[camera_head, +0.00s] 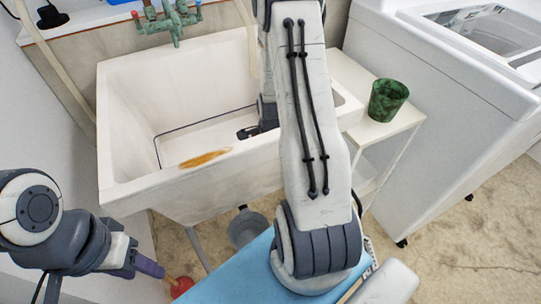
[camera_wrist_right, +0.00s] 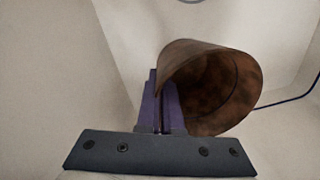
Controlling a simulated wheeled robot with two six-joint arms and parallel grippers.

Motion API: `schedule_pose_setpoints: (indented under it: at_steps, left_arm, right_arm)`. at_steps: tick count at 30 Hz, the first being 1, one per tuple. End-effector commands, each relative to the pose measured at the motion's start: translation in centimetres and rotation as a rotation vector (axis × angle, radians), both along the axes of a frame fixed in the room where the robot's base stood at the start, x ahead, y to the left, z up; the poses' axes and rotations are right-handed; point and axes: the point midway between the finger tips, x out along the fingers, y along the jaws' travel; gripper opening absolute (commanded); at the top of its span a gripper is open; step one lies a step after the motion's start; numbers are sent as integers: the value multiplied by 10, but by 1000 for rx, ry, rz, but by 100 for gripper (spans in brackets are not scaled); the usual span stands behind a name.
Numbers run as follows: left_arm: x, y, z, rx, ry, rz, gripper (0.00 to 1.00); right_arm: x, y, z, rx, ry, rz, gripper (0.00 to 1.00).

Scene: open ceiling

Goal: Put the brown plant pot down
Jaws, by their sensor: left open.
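The brown plant pot (camera_wrist_right: 215,88) shows in the right wrist view, tilted with its open mouth turned toward the camera. My right gripper (camera_wrist_right: 162,88) has its purple fingers close together at the pot's left rim, pinching the wall. Pale sink walls surround it; I cannot tell whether the pot touches the sink. In the head view my right arm reaches over the white sink (camera_head: 125,100) and hides the pot. My left gripper (camera_head: 150,268) is open and empty at the lower left, outside the sink.
A green pot (camera_head: 387,100) stands on a white shelf (camera_head: 345,75) right of the sink. A white washing machine (camera_head: 440,110) is farther right. A green tap (camera_head: 170,20) is behind the sink. A blue surface (camera_head: 235,270) and a red object (camera_head: 181,287) are in front.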

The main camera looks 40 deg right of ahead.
Motion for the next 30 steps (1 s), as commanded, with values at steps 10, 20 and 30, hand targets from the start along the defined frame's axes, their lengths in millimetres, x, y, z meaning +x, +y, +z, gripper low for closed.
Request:
schedule_pose_setpoints:
  at_steps: [10, 20, 30]
  left_arm:
    - [0, 0, -2, 0, 0, 0, 50]
    - [0, 0, 3, 0, 0, 0, 50]
    - [0, 0, 18, 0, 0, 0, 50]
  right_arm:
    - [0, 0, -3, 0, 1, 0, 33]
    - [-1, 0, 11, -1, -2, 0, 33]
    - [-8, 4, 82, -2, -3, 0, 33]
